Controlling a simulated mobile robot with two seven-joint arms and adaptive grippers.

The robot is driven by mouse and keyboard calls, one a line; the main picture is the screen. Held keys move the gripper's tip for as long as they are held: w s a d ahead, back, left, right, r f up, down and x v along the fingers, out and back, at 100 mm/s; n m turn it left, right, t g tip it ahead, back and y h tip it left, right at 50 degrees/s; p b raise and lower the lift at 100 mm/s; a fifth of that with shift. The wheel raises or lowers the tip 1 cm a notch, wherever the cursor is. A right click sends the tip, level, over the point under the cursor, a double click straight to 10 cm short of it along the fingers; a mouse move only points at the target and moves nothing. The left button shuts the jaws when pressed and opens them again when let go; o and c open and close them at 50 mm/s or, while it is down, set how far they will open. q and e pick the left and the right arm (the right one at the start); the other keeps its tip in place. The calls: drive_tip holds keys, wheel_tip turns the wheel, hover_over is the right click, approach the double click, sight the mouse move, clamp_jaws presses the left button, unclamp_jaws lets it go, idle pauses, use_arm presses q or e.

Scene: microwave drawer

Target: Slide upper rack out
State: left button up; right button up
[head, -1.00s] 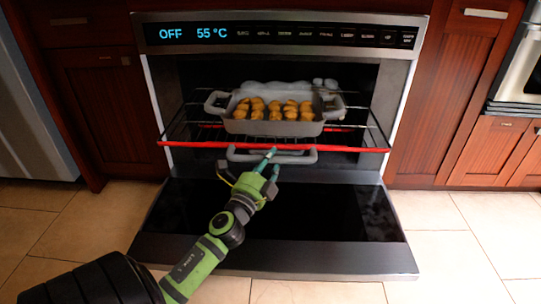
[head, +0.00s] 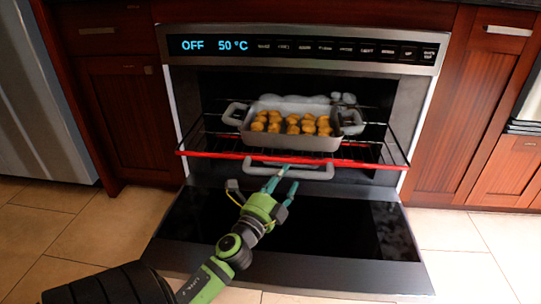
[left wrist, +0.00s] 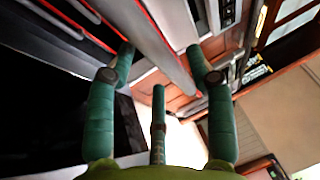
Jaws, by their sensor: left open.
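The upper rack (head: 384,163) is a dark wire rack with a red front bar (head: 220,155), extending slightly past the open oven's front. A grey baking dish (head: 288,138) with golden food pieces (head: 292,124) sits on it. A grey handle (head: 318,174) shows just below the red bar. My left gripper (head: 283,179) is open, its green fingers close under the bar and handle; contact is unclear. In the left wrist view the left gripper's spread fingers (left wrist: 160,58) face a grey bar (left wrist: 163,50) with red edges. My right gripper is not in view.
The oven door (head: 345,225) is folded down flat below my left gripper. The oven panel (head: 350,48) reads OFF and 50 °C. Wooden cabinets (head: 125,115) stand on both sides. Tiled floor (head: 470,270) lies clear in front.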

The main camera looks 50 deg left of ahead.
use_arm(q)
drive_tip(key=v, duration=0.9)
drive_tip(key=shift+d, duration=0.1)
